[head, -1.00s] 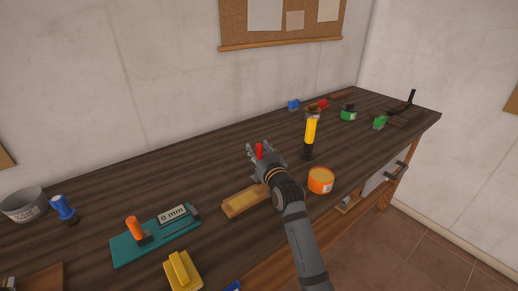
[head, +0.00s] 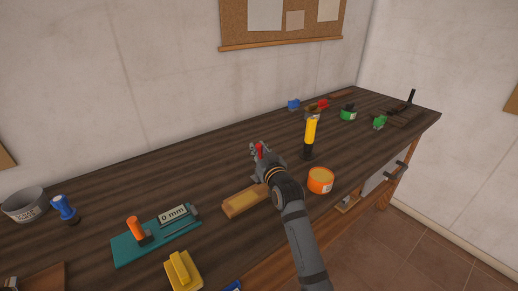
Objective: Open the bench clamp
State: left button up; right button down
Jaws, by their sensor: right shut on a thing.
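My right gripper (head: 259,153) is over the middle of the bench and shut on a small upright red handle (head: 259,150). Its fingers and wrist hide the lower part of the handle and whatever it stands on. I cannot tell from here whether this red handle belongs to the bench clamp. A teal device (head: 128,250) with an upright orange handle (head: 133,229) and a "0 mm" plate (head: 173,214) lies to the left, apart from the gripper. My left gripper is not in view.
A yellow upright tool (head: 310,130) stands behind the tin. A yellow object (head: 182,271) is near the front edge.

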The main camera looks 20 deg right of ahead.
jog(key=w+g+p, duration=0.1)
jog(key=p, duration=0.3)
jog(key=w+r+g+p, duration=0.1)
jog(key=p, duration=0.4)
jog(key=shift+a+r+n+g+p, duration=0.1)
jog(key=shift+a+n+g+p, duration=0.2)
jog(key=shift+a+n+g, duration=0.1)
jog(key=shift+w+a+f+n+g+h+p, duration=0.25)
jog(key=shift+w+f+g+p, duration=0.45)
jog(key=shift+g+p, duration=0.5)
jog(key=shift+w+a+f+n+g+h+p, duration=0.25)
jog(key=shift+w+f+g+p, duration=0.5)
jog(key=shift+p, duration=0.9)
jog(key=shift+w+a+f+n+g+h+p, duration=0.25)
jog(key=shift+w+f+g+p, duration=0.3)
jog(key=shift+g+p, duration=0.7)
jog(key=shift+f, duration=0.1)
jog(key=c, duration=1.2)
grip_release()
jog(key=shift+s, duration=0.1)
